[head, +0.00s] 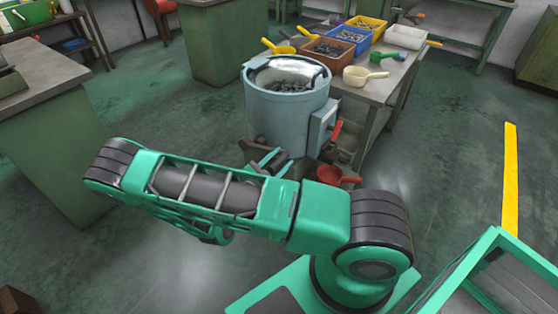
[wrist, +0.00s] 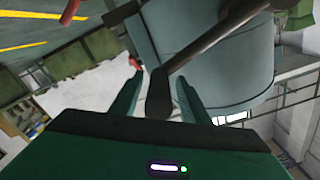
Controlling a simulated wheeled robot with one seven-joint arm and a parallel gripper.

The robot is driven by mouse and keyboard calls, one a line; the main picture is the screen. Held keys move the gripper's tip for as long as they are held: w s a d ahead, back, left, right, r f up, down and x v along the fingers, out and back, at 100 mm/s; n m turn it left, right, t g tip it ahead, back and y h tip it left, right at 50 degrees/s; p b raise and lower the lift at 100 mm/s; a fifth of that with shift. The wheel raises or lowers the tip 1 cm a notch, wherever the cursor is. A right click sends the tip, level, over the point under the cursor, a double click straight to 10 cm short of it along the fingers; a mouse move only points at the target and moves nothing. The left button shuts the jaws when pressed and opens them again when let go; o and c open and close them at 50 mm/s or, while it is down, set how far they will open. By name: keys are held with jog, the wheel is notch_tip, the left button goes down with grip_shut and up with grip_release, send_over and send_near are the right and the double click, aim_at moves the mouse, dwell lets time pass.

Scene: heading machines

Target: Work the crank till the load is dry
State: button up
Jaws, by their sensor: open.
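The grey-blue drum machine (head: 285,110) stands ahead of me, its top open, with small dark metal pieces (head: 287,85) inside. In the wrist view its curved wall (wrist: 225,65) fills the upper right. A dark crank arm (wrist: 212,43) slants across that view and ends in a rounded dark grip (wrist: 160,95). My gripper (head: 277,162) is low at the drum's near side. In the wrist view my gripper (wrist: 162,92) is open, with one finger on each side of the crank's grip. I cannot tell whether either finger touches it. Wetness of the load cannot be seen.
A bench (head: 385,90) right of the drum holds yellow, blue and orange bins and several scoops. A box with a red lever (head: 336,130) is on the drum's right side. A red scoop (head: 335,175) is below it. A green cabinet (head: 50,150) stands left; floor between is clear.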

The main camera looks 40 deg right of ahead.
jog(key=v, duration=1)
jog(key=shift+a, duration=0.2)
